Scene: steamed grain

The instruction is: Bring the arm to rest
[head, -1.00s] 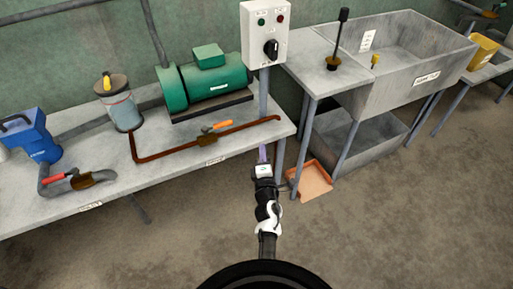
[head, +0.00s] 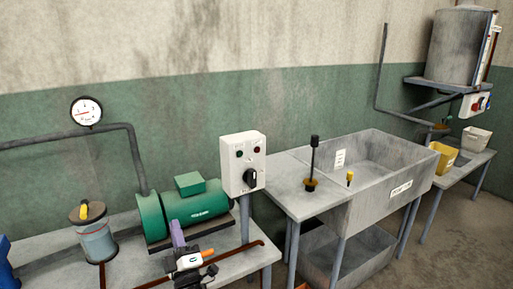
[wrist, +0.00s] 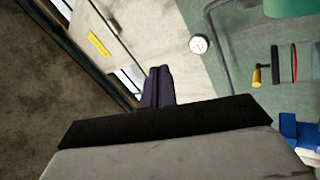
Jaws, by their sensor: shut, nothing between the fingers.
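My gripper (head: 177,234) shows in the head view at the lower left of centre, in front of the green motor (head: 182,211) on the left bench. Its purple-grey fingers point up, are together and hold nothing. In the wrist view the closed fingers of my gripper (wrist: 157,88) rise above the dark palm edge. I cannot tell the exact gap between the gripper and the motor.
The bench also holds a glass jar (head: 95,240). A switch box (head: 243,163) stands on a post right of the motor. A concrete sink (head: 375,185) is at the right. Open floor (head: 455,240) lies at far right.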

